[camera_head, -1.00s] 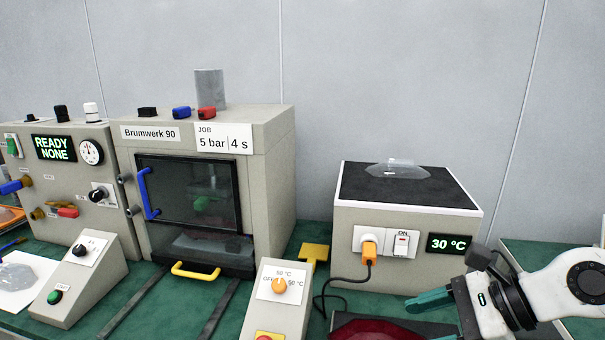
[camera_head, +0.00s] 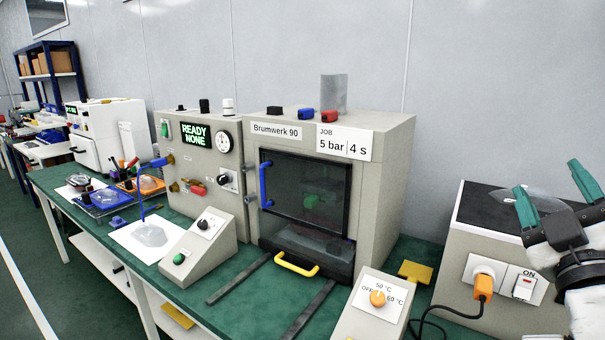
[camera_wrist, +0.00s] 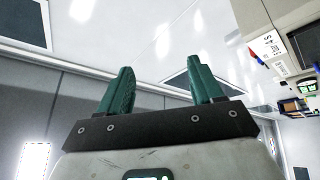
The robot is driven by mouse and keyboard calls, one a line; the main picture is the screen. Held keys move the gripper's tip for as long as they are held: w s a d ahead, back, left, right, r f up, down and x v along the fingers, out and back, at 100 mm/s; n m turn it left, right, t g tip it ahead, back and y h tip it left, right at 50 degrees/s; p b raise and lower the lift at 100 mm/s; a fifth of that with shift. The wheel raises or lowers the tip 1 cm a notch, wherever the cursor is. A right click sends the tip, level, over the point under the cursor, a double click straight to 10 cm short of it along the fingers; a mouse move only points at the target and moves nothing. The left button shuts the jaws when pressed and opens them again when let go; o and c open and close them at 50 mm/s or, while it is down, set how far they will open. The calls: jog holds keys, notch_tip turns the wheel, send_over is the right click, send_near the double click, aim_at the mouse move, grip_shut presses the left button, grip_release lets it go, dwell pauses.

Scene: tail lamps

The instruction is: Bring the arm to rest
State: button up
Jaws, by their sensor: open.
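My gripper (camera_head: 548,193) is at the right edge of the head view, raised in front of the grey box with the black top (camera_head: 472,208). Its two green fingers point up and stand apart with nothing between them. In the wrist view my gripper (camera_wrist: 158,85) also shows open and empty, with the ceiling and wall beyond the fingers. Part of my white arm shows below it at the right edge of the head view.
The Brumwerk 90 machine (camera_head: 390,165) stands mid-bench, its dark door (camera_head: 310,190) shut. A control box with an orange knob (camera_head: 372,310) stands in front. A clear lens-like piece (camera_head: 150,235) lies on white paper at left. Open floor (camera_head: 45,260) lies left of the bench.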

jog(key=s+a+f+m+g+y, duration=0.15)
jog(key=f+g, duration=0.25)
jog(key=f, duration=0.7)
jog(key=s+a+f+m+g+y, duration=0.1)
jog(key=s+a+f+m+g, duration=0.2)
jog(key=f, duration=0.9)
jog(key=s+a+f+m+g+y, duration=0.1)
jog(key=s+f+m+g+y, duration=0.2)
jog(key=f, duration=0.8)
jog(key=s+f+g, duration=0.5)
jog(key=s+f, duration=0.3)
jog(key=s, duration=0.2)
jog(key=s+f+g, duration=0.5)
jog(key=s+f, duration=0.3)
jog(key=s, duration=0.3)
jog(key=shift+s+a+f+g, duration=0.2)
jog(key=shift+f+g, duration=0.1)
jog(key=shift+y, duration=0.25)
